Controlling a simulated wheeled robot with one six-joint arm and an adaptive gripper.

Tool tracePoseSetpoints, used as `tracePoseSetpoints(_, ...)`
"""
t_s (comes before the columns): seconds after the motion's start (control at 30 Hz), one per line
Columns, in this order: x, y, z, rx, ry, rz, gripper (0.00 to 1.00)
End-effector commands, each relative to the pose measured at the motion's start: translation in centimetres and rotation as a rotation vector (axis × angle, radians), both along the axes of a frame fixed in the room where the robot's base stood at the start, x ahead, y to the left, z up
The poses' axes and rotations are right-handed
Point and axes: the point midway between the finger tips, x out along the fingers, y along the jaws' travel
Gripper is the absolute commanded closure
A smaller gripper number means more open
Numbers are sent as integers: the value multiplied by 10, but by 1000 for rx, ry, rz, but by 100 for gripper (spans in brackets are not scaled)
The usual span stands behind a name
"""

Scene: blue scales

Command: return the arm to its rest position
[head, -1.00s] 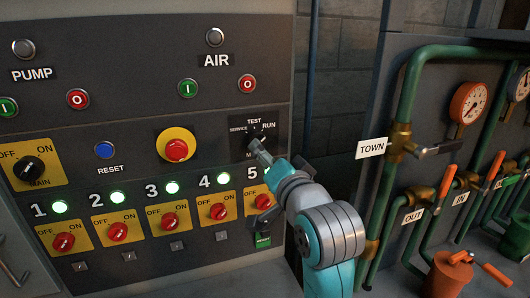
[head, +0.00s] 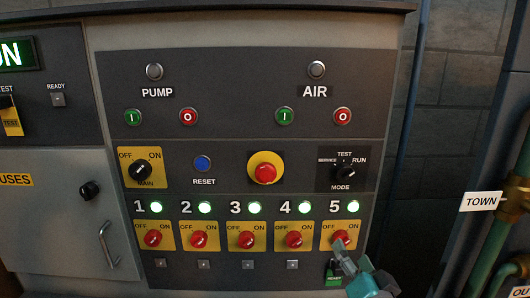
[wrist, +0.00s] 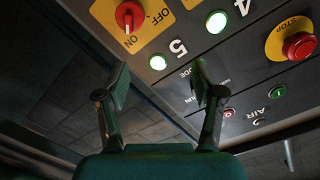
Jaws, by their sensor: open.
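My gripper (head: 343,250) is low at the right of the control panel (head: 225,130) in the head view, in front of the area just under red switch 5 (head: 341,238). In the wrist view my gripper (wrist: 160,80) has its two fingers spread wide with nothing between them. The black MODE selector (head: 345,172) is above my gripper and clear of it. My arm (head: 370,284) shows only at the bottom edge; the rest is out of view.
Lamps 1 to 5 glow, such as lamp 5 (head: 353,206). A grey cabinet (head: 50,215) is at the left.

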Motion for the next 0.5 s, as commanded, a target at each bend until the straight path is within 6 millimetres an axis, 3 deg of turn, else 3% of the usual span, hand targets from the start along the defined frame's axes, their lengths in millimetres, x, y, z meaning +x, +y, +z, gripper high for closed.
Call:
tracePoseSetpoints(0.1, -17, 0, -39, -41, 23, 3, 32)
tracePoseSetpoints(0.5, -91, 0, -141, -181, 72, 16, 32)
